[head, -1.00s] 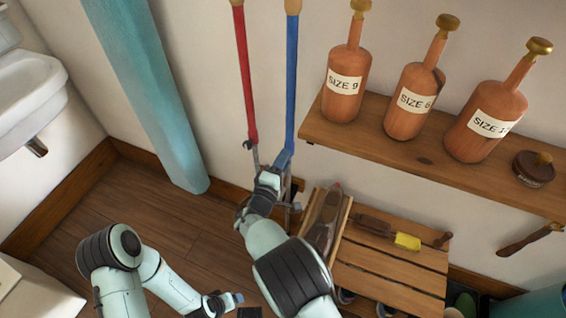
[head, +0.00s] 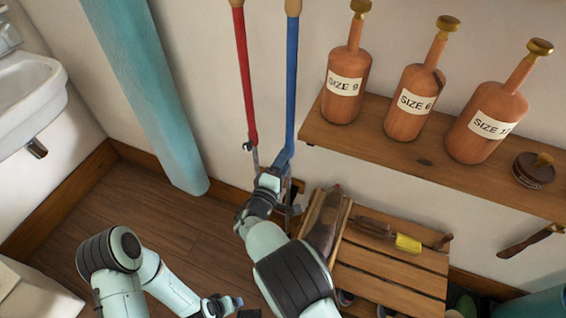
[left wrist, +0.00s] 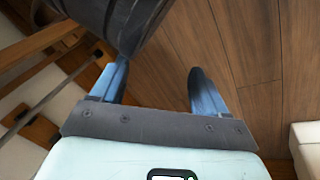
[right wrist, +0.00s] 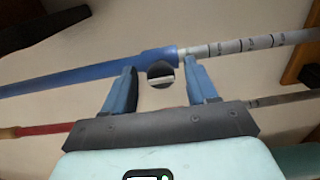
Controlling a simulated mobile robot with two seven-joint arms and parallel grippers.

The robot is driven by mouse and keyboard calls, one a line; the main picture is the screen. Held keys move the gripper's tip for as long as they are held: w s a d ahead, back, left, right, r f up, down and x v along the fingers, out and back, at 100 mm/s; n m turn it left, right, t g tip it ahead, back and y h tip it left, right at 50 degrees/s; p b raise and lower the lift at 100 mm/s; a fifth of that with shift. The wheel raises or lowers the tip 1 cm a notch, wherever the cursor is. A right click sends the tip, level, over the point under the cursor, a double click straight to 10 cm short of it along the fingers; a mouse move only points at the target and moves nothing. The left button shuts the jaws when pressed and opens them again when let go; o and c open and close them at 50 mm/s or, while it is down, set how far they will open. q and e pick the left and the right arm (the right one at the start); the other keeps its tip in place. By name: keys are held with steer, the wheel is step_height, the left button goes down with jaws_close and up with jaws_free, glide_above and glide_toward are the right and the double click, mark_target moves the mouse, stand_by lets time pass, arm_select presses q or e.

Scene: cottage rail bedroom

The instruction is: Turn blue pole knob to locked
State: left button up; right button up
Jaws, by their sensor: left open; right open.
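The blue pole (head: 291,90) stands against the wall beside a red pole (head: 245,85). In the right wrist view the blue sleeve (right wrist: 80,75) meets a grey section with dark marks (right wrist: 245,44). A dark round knob (right wrist: 160,74) with a pale bar across its lower part shows at that junction. My right gripper (right wrist: 161,70) is open, one finger on each side of the knob; I cannot tell whether they touch it. In the head view my right gripper (head: 271,180) covers the knob. My left gripper (head: 226,304) is open and empty, low over the floor.
A wall shelf (head: 420,157) with bottle-shaped wooden pieces (head: 343,90) stands right of the poles. Below it is a slatted bench (head: 390,270) with brushes. A teal post (head: 150,100) and a white sink (head: 30,100) are at left. Wooden floor (head: 150,220) is open between.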

arm_select(q)
steer(key=r+p, duration=0.1)
steer(key=d+r+p, duration=0.1)
steer(key=r, duration=0.1)
steer(key=shift+s+d, duration=0.15)
arm_select(e)
steer(key=v, duration=1.3)
steer(key=shift+s, duration=0.1)
